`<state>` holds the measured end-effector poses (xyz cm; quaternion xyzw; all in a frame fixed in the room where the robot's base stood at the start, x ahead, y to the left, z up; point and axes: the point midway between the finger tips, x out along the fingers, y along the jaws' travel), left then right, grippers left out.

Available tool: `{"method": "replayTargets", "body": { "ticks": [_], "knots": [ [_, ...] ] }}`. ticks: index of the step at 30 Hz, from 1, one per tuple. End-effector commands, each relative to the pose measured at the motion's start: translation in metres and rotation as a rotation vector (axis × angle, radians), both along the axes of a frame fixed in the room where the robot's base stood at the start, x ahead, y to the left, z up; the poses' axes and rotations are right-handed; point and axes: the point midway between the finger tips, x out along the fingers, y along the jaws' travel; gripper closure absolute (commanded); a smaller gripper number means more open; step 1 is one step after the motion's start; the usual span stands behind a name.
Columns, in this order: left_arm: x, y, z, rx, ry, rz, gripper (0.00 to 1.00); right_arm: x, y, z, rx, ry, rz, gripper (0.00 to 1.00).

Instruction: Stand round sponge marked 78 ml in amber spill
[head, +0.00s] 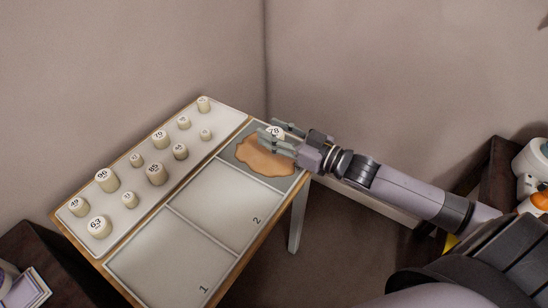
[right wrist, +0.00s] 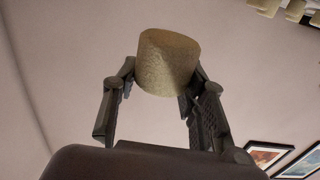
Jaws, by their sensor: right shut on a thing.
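The round sponge marked 78 (head: 275,131) is a pale short cylinder at the far end of the table. My right gripper (head: 274,138) is shut on it, over or at the amber spill (head: 262,158). In the right wrist view the sponge (right wrist: 167,62) sits between the two fingertips (right wrist: 160,80). The spill is an orange-brown patch in the far compartment, partly covered by the gripper. I cannot tell whether the sponge touches the spill. My left gripper is not in view.
Several other numbered cylinders, such as 63 (head: 99,227) and 85 (head: 156,174), stand on the white tray (head: 222,112) at left. Compartments 1 (head: 160,255) and 2 (head: 215,200) are empty. A dark cabinet (head: 40,250) is at lower left.

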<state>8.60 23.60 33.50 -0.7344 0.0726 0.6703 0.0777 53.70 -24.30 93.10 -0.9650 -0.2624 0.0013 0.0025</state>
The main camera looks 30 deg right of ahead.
Motion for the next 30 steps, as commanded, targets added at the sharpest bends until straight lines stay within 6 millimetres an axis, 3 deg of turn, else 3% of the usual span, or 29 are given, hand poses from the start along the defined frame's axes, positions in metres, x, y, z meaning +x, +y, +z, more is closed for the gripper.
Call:
{"method": "replayTargets", "body": {
  "ticks": [3,6,11,18,30],
  "knots": [
    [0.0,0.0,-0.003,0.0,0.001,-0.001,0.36,0.0,0.0,-0.031,0.001,0.002,-0.002,0.79],
    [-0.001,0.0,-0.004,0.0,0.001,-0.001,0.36,0.0,0.0,-0.048,0.002,0.001,-0.001,0.79],
    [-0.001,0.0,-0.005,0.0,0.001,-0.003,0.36,0.0,0.0,-0.06,0.001,-0.001,0.0,0.79],
    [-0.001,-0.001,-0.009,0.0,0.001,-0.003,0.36,0.0,0.0,-0.094,0.001,0.001,-0.001,0.79],
    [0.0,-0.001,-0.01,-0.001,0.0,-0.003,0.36,0.0,0.0,-0.103,0.0,-0.001,0.001,0.79]
  ]
}}
